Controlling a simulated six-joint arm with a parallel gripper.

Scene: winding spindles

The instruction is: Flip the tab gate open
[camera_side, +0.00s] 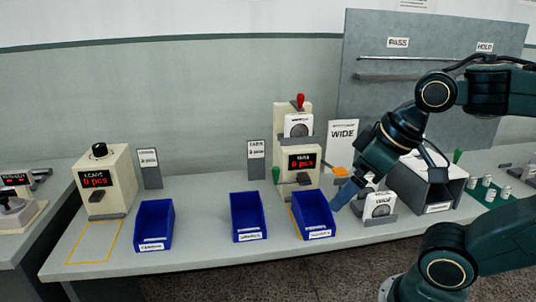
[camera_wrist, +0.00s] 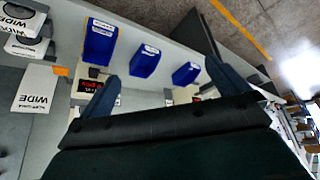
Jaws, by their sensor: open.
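The tab dispenser (camera_side: 279,139) is a cream machine at mid-bench with a red display reading 0 pcs, also partly in the wrist view (camera_wrist: 90,73). A red knob (camera_side: 300,101) tops it. An orange flap (camera_side: 340,171) sticks out at its right side, also in the wrist view (camera_wrist: 60,71). I cannot tell for certain which part is the gate. My gripper (camera_side: 346,195) is open and empty, right of the dispenser, close to the flap and the right blue bin (camera_side: 315,225). In the wrist view its fingers are spread apart (camera_wrist: 160,70).
Two more blue bins (camera_side: 248,215) (camera_side: 154,223) stand left along the bench front. A WIDE sign (camera_side: 342,134) stands behind the flap. A labelled WIDE holder (camera_side: 380,206) and a grey open box (camera_side: 440,188) stand right. A leads dispenser (camera_side: 106,180) is far left.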

